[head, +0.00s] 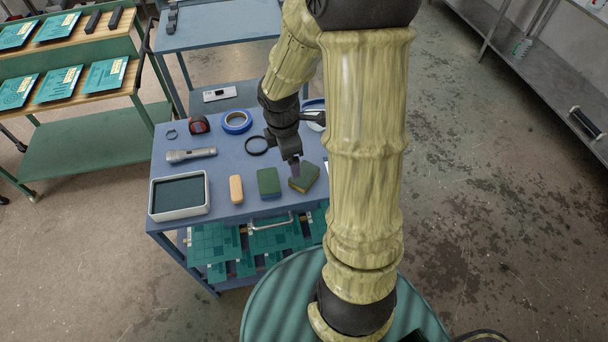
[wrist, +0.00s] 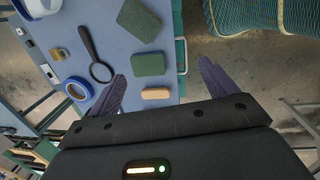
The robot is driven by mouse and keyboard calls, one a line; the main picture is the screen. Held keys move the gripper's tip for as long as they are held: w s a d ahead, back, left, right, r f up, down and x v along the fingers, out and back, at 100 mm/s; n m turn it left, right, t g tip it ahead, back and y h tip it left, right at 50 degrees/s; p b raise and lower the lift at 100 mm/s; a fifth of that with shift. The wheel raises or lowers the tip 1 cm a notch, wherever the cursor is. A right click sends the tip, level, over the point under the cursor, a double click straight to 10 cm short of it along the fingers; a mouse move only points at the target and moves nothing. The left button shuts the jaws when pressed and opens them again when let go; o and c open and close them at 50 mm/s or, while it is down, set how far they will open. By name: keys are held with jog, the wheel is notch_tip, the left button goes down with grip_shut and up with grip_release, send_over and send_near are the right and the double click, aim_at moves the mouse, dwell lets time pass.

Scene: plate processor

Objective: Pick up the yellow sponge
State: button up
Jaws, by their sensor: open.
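No plainly all-yellow sponge shows. A sponge with a dark green top and a yellowish side (head: 304,178) lies turned at the table's right front; its green top shows in the wrist view (wrist: 140,22). A second green-topped sponge (head: 268,183) lies left of it, also in the wrist view (wrist: 149,64). A tan-orange block (head: 236,190) is further left, also in the wrist view (wrist: 156,94). My gripper (head: 294,168) is by the turned sponge in the head view. In the wrist view its spread fingers (wrist: 162,70) hold nothing. I cannot tell its height above the table.
On the blue table (head: 222,175) are a grey tray (head: 179,214), flashlight (head: 191,155), tape measure (head: 199,124), blue tape roll (head: 236,122) and magnifier (head: 256,146). A brass padlock (wrist: 60,53) shows in the wrist view. Green boards (head: 215,241) lie on the shelf below.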

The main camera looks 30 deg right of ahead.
jog(key=w+d+f+n, duration=0.2)
jog(key=w+d+n, duration=0.2)
jog(key=n, duration=0.4)
jog(key=shift+d+p, duration=0.3)
jog(key=shift+d, duration=0.2)
jog(key=shift+f, duration=0.1)
jog(key=b, duration=0.2)
send_over(304, 174)
jog(key=f, duration=1.2)
jog(key=shift+a, duration=0.2)
jog(key=f, duration=0.5)
jog(key=shift+d+f, duration=0.1)
jog(key=shift+d, duration=0.1)
jog(key=shift+c, duration=0.3)
jog(key=c, duration=1.1)
